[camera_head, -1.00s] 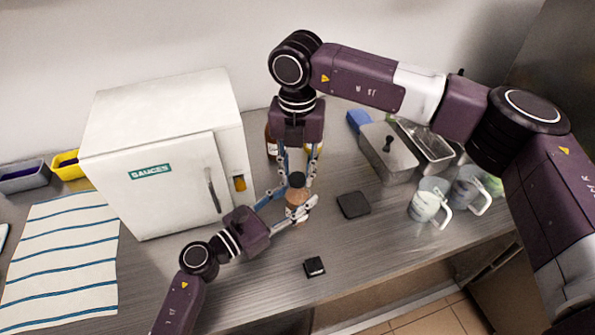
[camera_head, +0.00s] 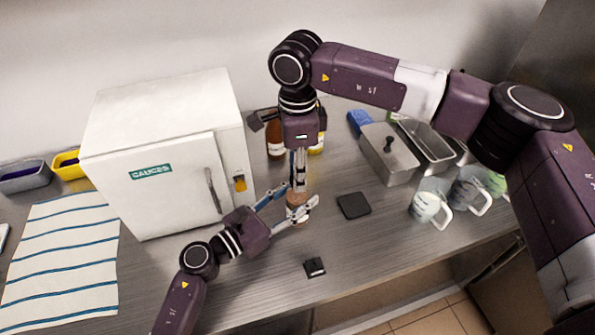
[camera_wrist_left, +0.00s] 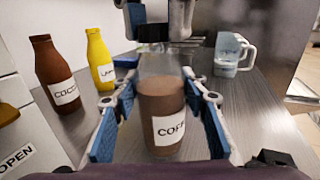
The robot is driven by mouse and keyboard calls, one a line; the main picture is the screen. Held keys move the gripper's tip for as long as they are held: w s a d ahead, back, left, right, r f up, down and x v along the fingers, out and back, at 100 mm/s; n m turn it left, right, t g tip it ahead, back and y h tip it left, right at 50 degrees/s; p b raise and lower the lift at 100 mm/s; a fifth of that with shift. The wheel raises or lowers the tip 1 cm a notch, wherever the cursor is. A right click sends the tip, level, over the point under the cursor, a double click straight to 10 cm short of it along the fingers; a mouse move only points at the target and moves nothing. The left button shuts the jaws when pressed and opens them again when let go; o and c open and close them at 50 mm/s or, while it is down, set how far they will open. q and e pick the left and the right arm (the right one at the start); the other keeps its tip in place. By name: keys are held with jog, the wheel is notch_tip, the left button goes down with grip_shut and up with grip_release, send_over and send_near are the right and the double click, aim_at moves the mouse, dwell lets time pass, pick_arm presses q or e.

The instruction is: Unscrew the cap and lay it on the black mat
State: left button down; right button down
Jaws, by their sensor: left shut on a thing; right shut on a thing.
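A clear jar of brown contents with a label starting "COF" (camera_wrist_left: 165,110) stands upright on the counter; part of it shows in the head view (camera_head: 296,200). My left gripper (camera_head: 297,208) is shut around its body, with blue finger pads on both sides in the left wrist view. My right gripper (camera_head: 299,185) points straight down over the jar, shut on the dark cap (camera_wrist_left: 152,33). The cap is hidden in the head view. The black mat (camera_head: 353,205) lies bare to the right of the jar.
A white sauces cabinet (camera_head: 165,155) stands left of the jar. A brown bottle (camera_head: 275,142) and a yellow bottle (camera_head: 317,145) stand behind. Metal containers (camera_head: 388,155) and mugs (camera_head: 428,203) are at right. A small black object (camera_head: 314,267) lies near the front edge.

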jog(key=n, duration=0.5)
jog(key=shift+n, duration=0.3)
jog(key=n, duration=1)
jog(key=shift+n, duration=0.3)
jog(key=n, duration=0.3)
jog(key=shift+n, duration=0.4)
jog(key=shift+r, duration=0.3)
jog(key=shift+r, duration=0.9)
jog(key=shift+r, duration=2)
pick_arm(q)
jog(key=c, duration=1.1)
grip_release()
